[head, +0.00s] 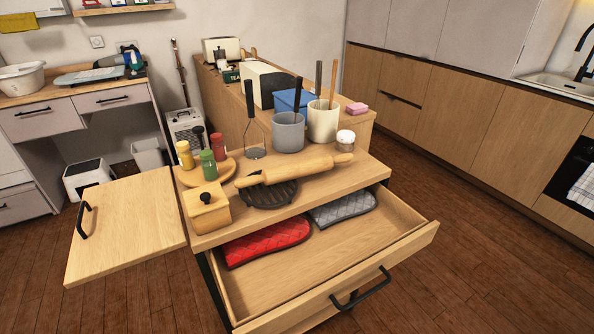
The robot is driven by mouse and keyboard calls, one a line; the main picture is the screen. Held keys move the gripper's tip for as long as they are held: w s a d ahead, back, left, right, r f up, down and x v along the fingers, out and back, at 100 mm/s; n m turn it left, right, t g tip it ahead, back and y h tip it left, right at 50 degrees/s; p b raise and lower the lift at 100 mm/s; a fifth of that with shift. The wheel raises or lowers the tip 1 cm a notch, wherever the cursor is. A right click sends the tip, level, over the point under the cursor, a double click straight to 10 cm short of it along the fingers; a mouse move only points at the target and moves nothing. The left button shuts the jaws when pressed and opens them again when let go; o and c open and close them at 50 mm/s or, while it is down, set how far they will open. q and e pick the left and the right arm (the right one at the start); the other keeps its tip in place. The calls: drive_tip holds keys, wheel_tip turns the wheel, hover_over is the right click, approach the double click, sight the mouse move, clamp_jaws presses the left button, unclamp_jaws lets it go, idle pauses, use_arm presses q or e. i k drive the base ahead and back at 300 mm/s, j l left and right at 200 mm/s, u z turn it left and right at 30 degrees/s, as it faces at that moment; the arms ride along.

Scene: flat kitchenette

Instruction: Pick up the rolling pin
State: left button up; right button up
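The rolling pin (294,171) is light wood with a handle at each end. It lies on the wooden counter top (222,220), above the open drawer. Its left part rests over a round dark trivet (269,195), and its right end is near a small glass jar with a white lid (345,140). Neither of my grippers shows in the head view.
An open drawer (400,232) juts out below the counter, holding a red oven mitt (267,243) and a grey one (343,206). An open cabinet door (125,225) sticks out at left. Spice bottles, a wooden box (206,210) and utensil crocks (288,132) surround the pin.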

sight(283, 173)
drive_tip(key=i+l+u, duration=0.2)
drive_tip(key=l+u, duration=0.15)
drive_tip(key=l, duration=0.45)
drive_tip(key=i+l+u, duration=0.1)
drive_tip(key=l+u, duration=0.25)
drive_tip(key=l, duration=0.45)
drive_tip(key=l+u, duration=0.35)
drive_tip(key=l, duration=0.5)
